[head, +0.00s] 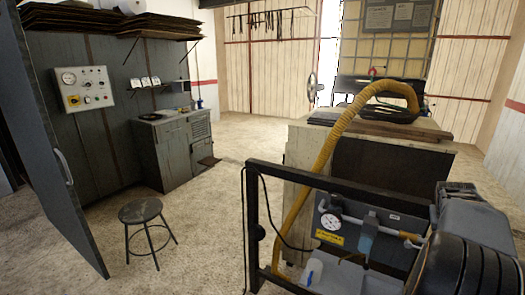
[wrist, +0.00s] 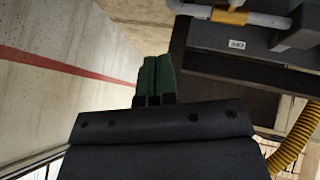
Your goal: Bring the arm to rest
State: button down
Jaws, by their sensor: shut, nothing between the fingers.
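My gripper (wrist: 156,68) shows in the wrist view, with its two green fingers side by side and touching. It is shut with nothing between the fingers. The fingers stand beyond the dark wrist body, with a pale wall to their left and dark equipment to their right. I cannot make out the gripper in the head view.
A machine with a gauge (head: 331,221) and a yellow hose (head: 318,170) stands close at the right front. Behind it is a pale cabinet (head: 302,150). A stool (head: 141,212), a grey cabinet (head: 178,150) and an open door (head: 50,150) are at left. Floor between is clear.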

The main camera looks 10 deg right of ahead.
jog(key=s+a+f+n+y, duration=0.1)
jog(key=a+n+y, duration=0.1)
jog(key=a, duration=1.2)
jog(key=s+a+f+n+y+p, duration=0.1)
jog(key=s+a+f+n+y, duration=0.1)
jog(key=a, duration=1.3)
jog(key=s+a+f+n+y, duration=0.2)
jog(key=a+n, duration=0.1)
jog(key=a, duration=1.1)
jog(key=shift+s+a+t+y+p, duration=0.2)
jog(key=shift+a+t+y+p, duration=0.1)
jog(key=shift+t+y+p, duration=0.1)
jog(key=shift+a, duration=0.15)
